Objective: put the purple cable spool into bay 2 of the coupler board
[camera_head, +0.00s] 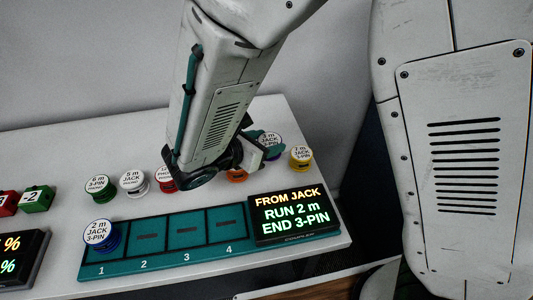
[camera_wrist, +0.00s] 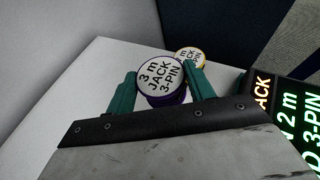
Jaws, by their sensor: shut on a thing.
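The purple cable spool (camera_wrist: 162,82), with a white top reading "3 m JACK 3-PIN", sits between the teal fingers of my gripper (camera_wrist: 160,88) in the wrist view. My gripper is shut on it. In the head view the spool (camera_head: 269,140) shows partly behind the gripper, at the back right of the table. I cannot tell whether it is lifted. The teal coupler board (camera_head: 165,270) lies along the front. Bay 2 (camera_head: 146,238) is empty. Bay 1 holds a blue spool (camera_head: 98,236) reading "2 m JACK 3-PIN". Bays 3 and 4 are empty.
A yellow spool (camera_head: 301,158) stands just right of the gripper. Green (camera_head: 97,188), white (camera_head: 133,183), red (camera_head: 168,180) and orange (camera_head: 236,175) spools stand behind the board. A display (camera_head: 295,217) reads "FROM JACK RUN 2 m END 3-PIN". Red and green blocks (camera_head: 37,198) are at left.

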